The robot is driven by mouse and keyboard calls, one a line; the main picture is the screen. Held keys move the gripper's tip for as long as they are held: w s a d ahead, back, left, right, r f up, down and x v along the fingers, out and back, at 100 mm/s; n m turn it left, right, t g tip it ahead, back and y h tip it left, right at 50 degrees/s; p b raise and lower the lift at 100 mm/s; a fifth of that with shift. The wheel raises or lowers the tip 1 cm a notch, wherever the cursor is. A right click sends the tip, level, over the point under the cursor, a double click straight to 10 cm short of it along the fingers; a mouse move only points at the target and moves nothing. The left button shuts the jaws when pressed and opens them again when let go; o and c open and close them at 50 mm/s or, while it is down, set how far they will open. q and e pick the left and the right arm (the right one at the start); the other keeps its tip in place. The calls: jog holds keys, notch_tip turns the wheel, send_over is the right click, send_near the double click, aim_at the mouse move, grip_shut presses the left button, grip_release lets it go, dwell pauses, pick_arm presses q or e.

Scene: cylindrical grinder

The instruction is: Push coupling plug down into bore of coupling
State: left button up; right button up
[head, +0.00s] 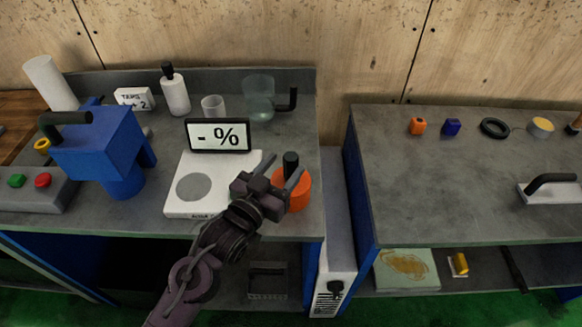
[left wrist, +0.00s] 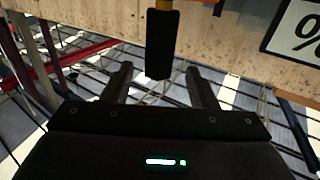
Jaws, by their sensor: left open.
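An orange round part (head: 299,194), which looks like the coupling, stands at the bench's front right, beside the white scale. A black upright peg (head: 290,162), which looks like the coupling plug, sticks up from it. How deep it sits in the bore is hidden. My left gripper (head: 275,172) is open in front of and beside the orange part, with its fingers pointing up and away. In the left wrist view, a black bar (left wrist: 162,42), probably the same peg, shows beyond and between the two spread fingers (left wrist: 161,84), with nothing gripped. My right gripper is not in view.
The white scale (head: 226,200) with its "- %" display (head: 217,135) stands left of the gripper. A blue machine (head: 100,150) is farther left. A glass jug (head: 259,97) and white bottle (head: 175,92) stand behind. The right bench (head: 450,190) has much bare room.

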aim_at(287, 165)
pick_arm(q)
jog(key=shift+p+x, duration=0.35)
jog(key=shift+x, duration=1.4)
jog(key=shift+d+f, duration=0.1)
jog(key=c, duration=1.1)
jog(key=shift+c, duration=0.2)
